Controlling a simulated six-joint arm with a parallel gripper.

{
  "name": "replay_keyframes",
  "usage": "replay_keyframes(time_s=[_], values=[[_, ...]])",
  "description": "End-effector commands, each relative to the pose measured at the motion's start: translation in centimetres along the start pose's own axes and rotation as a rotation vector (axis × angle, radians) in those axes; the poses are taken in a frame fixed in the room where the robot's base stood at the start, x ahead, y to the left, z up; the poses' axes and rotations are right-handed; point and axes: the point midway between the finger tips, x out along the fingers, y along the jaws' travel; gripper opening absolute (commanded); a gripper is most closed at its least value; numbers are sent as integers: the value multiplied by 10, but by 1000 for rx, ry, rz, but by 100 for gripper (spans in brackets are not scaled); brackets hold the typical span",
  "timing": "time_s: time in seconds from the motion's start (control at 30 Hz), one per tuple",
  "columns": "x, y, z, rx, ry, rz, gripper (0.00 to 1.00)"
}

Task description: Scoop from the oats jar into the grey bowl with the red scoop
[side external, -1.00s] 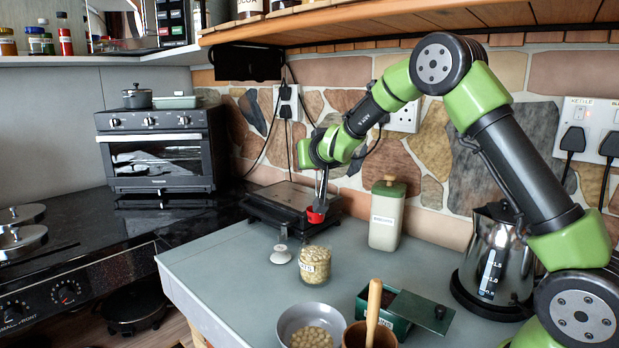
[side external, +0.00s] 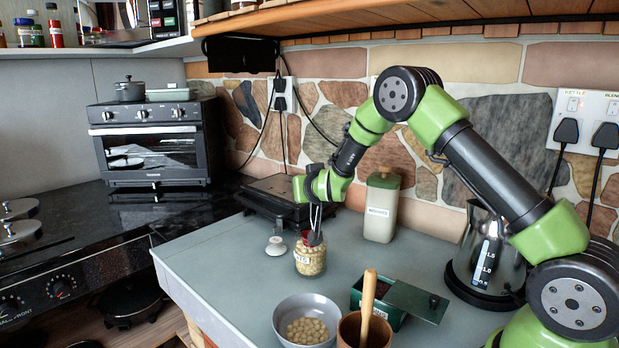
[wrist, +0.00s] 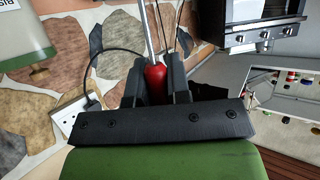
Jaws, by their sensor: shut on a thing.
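The oats jar (side external: 310,262) is glass with a pale label, only partly readable, and stands open on the grey counter with pale round pieces inside. My gripper (side external: 315,222) points down at the jar mouth, shut on the red scoop. The scoop's red part (wrist: 155,80) shows between the dark fingers (wrist: 155,72) in the wrist view, with a metal rod extending beyond. How deep the scoop sits in the jar is hidden. The grey bowl (side external: 278,318) stands in front of the jar and holds several pale round pieces.
A white lid with a knob (side external: 275,246) lies left of the jar. A brown pot (side external: 347,330) with a wooden handle and a green box (side external: 390,318) stand right of the bowl.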

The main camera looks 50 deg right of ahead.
Motion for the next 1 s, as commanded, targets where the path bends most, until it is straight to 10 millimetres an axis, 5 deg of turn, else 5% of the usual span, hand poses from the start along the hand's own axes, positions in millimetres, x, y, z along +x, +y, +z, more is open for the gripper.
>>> replay_keyframes(time_s=[0.5,1.0], values=[[17,0,41,-1,0,0,0],[20,0,47,-1,1,0,0]])
